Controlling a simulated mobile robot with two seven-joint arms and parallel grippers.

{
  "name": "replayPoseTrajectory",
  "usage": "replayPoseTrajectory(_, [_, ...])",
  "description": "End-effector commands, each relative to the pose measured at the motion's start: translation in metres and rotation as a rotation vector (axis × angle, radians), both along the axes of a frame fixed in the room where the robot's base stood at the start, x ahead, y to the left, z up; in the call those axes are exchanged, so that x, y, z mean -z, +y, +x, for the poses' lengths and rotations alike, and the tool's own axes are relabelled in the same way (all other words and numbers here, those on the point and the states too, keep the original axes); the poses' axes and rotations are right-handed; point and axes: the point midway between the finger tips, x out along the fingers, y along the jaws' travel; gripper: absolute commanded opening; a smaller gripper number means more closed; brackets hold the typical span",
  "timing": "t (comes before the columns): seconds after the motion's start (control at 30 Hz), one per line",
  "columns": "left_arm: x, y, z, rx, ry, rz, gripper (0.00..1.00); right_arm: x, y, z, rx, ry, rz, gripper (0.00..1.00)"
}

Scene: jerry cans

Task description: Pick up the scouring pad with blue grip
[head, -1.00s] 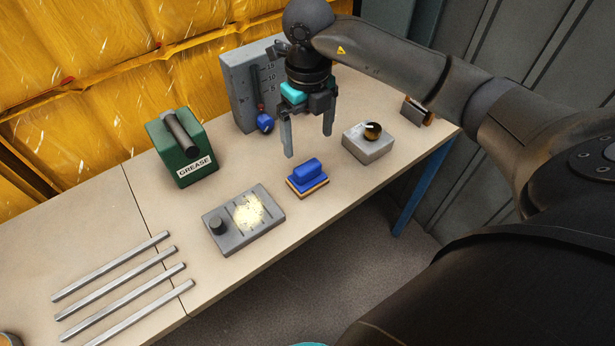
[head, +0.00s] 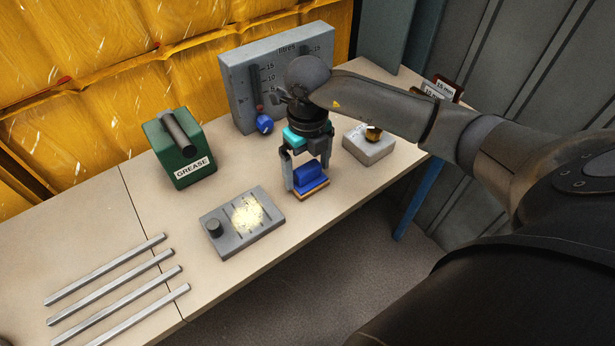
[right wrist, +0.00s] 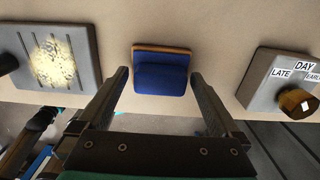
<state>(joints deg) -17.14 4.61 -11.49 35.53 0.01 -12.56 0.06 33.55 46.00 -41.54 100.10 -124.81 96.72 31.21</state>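The scouring pad with blue grip (head: 310,179) lies on the workbench near its front edge, a blue block on a thin orange-brown base. It also shows in the right wrist view (right wrist: 161,76), between and beyond the fingertips. My right gripper (head: 307,174) is over the pad and pointing down, its fingers apart on either side of the blue grip. In the right wrist view the open fingers (right wrist: 158,78) show clear gaps to the pad on both sides.
A grey plate with yellowish crumbs (head: 243,222) lies left of the pad. A grey box with a brass knob (head: 368,145) stands right. A green grease box (head: 180,148), a grey gauge panel (head: 236,72) and several metal bars (head: 105,270) are on the bench (head: 150,225).

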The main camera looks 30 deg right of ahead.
Motion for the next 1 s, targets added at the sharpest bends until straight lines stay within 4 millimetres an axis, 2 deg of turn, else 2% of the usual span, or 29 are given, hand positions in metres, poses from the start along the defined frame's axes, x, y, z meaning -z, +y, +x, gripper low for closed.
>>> replayPoseTrajectory(0.07, [-0.0001,0.0004,0.0004,0.000,-0.001,0.001,0.50,-0.0004,-0.0002,0.0001,0.000,0.000,0.000,0.91])
replayPoseTrajectory(0.7, [-0.0002,0.0024,0.0023,-0.001,-0.004,0.003,0.50,-0.0008,-0.0004,0.0001,0.000,0.000,-0.001,0.19])
replayPoseTrajectory(0.73, [-0.0002,0.0024,0.0023,-0.001,-0.004,0.003,0.50,-0.0008,-0.0004,0.0001,0.000,0.000,-0.001,0.16])
replayPoseTrajectory(1.0, [-0.0006,0.0025,0.0026,-0.001,-0.005,0.003,0.50,-0.0025,-0.0005,0.0004,0.000,-0.001,-0.001,0.16])
